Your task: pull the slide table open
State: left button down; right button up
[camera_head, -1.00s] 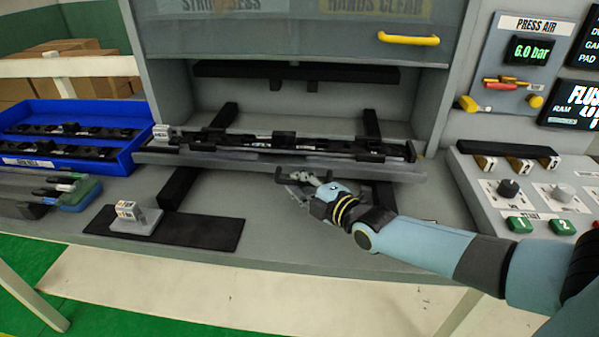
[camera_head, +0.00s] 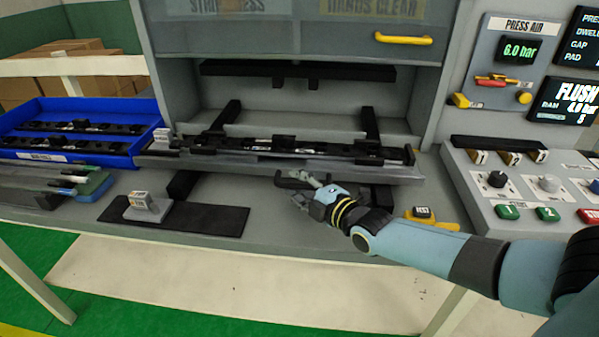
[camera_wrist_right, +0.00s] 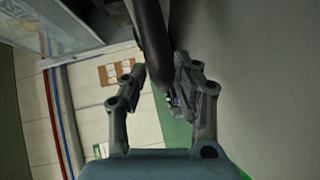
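The slide table (camera_head: 404,176) is a grey plate sticking out of the press opening, with a long black trim fixture (camera_head: 290,148) lying on it. A dark bar handle (camera_head: 288,183) sits at its front edge. My right gripper (camera_head: 306,192) is at this handle, its arm coming from the right. In the right wrist view the dark handle bar (camera_wrist_right: 151,40) runs between the two fingers of my right gripper (camera_wrist_right: 157,72), which are closed around it. The exact contact on the left finger is hard to see. My left gripper is not in view.
Two black rails (camera_head: 371,124) run under the table. A blue bin (camera_head: 100,160) stands left, a black mat (camera_head: 215,220) with a small grey block (camera_head: 148,206) in front. A yellow-based button (camera_head: 424,213) lies by my forearm; a control panel (camera_head: 520,190) stands right.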

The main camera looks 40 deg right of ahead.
jog(key=shift+o, duration=0.2)
jog(key=shift+f, duration=0.15)
jog(key=shift+s, duration=0.25)
jog(key=s, duration=0.4)
jog(key=s+r, duration=0.1)
jog(key=s, duration=0.2)
jog(key=shift+a+r, duration=0.1)
jog(key=shift+a, duration=0.25)
